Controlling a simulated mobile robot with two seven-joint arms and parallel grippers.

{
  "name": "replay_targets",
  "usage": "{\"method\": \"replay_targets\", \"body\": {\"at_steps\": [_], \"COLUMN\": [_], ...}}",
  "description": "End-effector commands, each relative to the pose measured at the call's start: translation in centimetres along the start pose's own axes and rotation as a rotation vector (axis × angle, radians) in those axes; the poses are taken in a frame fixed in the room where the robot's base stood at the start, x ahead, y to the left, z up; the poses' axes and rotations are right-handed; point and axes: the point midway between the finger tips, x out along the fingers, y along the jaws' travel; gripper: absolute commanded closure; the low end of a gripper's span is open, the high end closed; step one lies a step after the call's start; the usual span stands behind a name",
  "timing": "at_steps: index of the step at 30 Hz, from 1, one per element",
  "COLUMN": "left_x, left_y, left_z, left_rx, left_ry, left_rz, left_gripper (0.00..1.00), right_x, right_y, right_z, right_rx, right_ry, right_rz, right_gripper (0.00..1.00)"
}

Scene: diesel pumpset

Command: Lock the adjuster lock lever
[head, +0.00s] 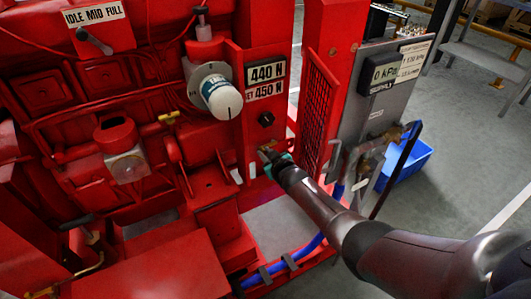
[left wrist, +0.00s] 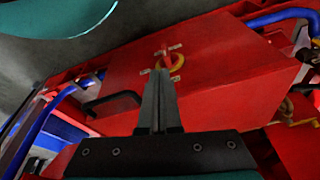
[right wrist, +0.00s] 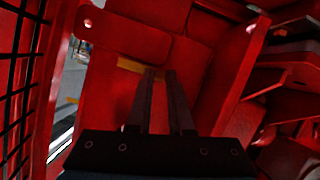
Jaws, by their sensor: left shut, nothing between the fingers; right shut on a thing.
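The adjuster lock lever appears to be the small yellow lever (head: 265,150) on the red upright, below a black knob (head: 266,119). It also shows in the right wrist view as a yellow bar (right wrist: 130,65). My right gripper (head: 266,157) is at this lever and shut on it. In the right wrist view the fingertips (right wrist: 161,73) stand at the bar's right end and hide part of it. My left gripper (left wrist: 161,73) shows only in the left wrist view. It is shut and empty, in front of a red box with a yellow ring (left wrist: 178,64).
A display panel (head: 266,80) above the knob reads 440 N and SET 450 N. A red mesh guard (head: 318,110) stands just right of the lever.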

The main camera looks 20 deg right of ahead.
Motion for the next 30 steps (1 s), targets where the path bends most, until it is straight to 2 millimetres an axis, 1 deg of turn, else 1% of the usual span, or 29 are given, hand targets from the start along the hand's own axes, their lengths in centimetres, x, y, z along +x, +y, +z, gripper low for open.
{"method": "replay_targets", "body": {"at_steps": [12,13,21,30], "left_x": [0.12,0.12,0.11,0.02], "left_y": [0.03,0.03,0.04,0.04], "left_z": [0.09,0.09,0.09,0.06], "left_rx": [0.001,0.001,0.0,0.0], "left_ry": [-0.001,-0.001,-0.001,-0.001], "left_rz": [0.0,0.0,0.001,0.001], "left_gripper": [1.0,1.0,1.0,1.0], "right_x": [0.01,0.01,0.0,-0.08], "right_y": [0.06,0.06,0.04,0.01], "right_z": [-0.16,-0.16,-0.11,-0.08], "right_rx": [0.007,0.007,0.006,0.006], "right_ry": [0.004,0.004,0.002,0.001], "right_rz": [-0.002,-0.002,-0.002,-0.002], "right_gripper": [1.0,0.8,0.51,0.51]}}
